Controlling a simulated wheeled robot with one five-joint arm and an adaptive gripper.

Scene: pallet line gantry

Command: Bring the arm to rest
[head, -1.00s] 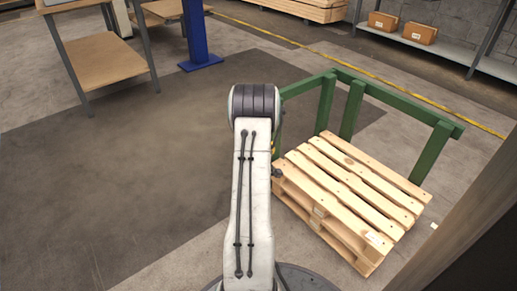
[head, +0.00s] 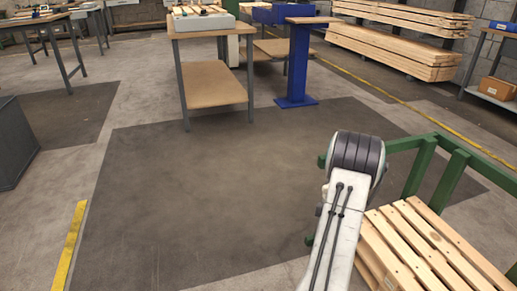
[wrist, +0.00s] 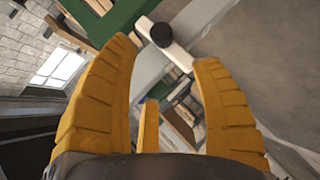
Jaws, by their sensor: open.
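In the head view my white arm link stands at the lower right, in front of the green rail (head: 447,180) and the wooden pallet (head: 430,240). My gripper is hidden in that view.
A workbench (head: 215,85) and a blue post (head: 299,60) stand at the back middle. Stacked timber (head: 405,35) lies at the back right. A grey box (head: 15,145) stands at the left edge. The dark floor mat (head: 210,190) left of my arm is clear.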

